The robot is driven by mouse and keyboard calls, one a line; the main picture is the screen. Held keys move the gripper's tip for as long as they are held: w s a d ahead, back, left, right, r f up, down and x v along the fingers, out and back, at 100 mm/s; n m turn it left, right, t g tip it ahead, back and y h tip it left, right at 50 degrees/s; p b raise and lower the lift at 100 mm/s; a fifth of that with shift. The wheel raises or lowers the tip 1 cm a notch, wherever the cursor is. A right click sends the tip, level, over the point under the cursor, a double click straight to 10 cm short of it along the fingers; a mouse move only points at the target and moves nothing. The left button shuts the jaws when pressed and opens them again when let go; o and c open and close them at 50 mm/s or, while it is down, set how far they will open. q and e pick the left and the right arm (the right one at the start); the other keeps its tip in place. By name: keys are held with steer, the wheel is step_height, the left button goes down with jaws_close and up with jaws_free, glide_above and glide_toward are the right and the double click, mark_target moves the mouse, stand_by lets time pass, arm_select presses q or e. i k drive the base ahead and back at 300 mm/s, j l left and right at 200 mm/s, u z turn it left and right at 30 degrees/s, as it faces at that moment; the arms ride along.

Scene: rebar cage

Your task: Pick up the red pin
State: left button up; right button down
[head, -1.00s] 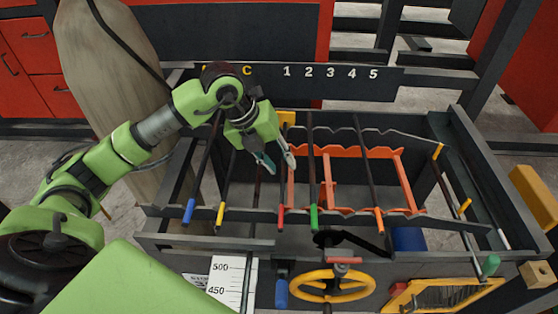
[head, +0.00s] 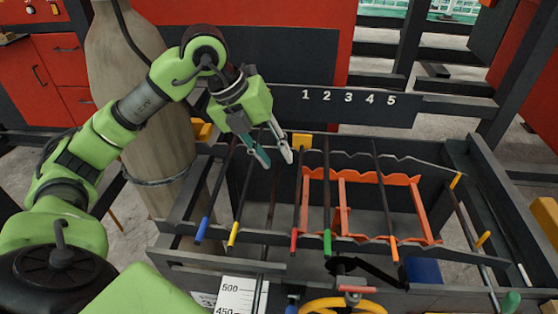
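The red pin (head: 294,241) is a dark rod with a red tip, lying across the rack among other rods with coloured tips. Its red end rests at the front rail, and its dark shaft runs back toward the rear rail. My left gripper (head: 276,162) is open, with nothing between its two fingers. It hangs above the back part of the rack, up and slightly left of the red tip in the picture, apart from it. My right gripper is not in view.
Neighbouring rods have blue (head: 202,230), yellow (head: 233,234), green (head: 327,243) and orange (head: 394,250) tips. An orange frame (head: 372,176) sits inside the rack. A numbered dark panel (head: 440,108) stands behind. A yellow handwheel (head: 345,306) is at the front.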

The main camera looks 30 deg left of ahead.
mark_target(355, 291)
steer(key=k+l, duration=0.25)
steer(key=l, duration=0.15)
steer(key=k+l, duration=0.25)
steer(key=l, duration=0.2)
steer(key=k+l, duration=0.25)
steer(key=l, duration=0.15)
steer(key=k+l, duration=0.25)
steer(key=l, duration=0.2)
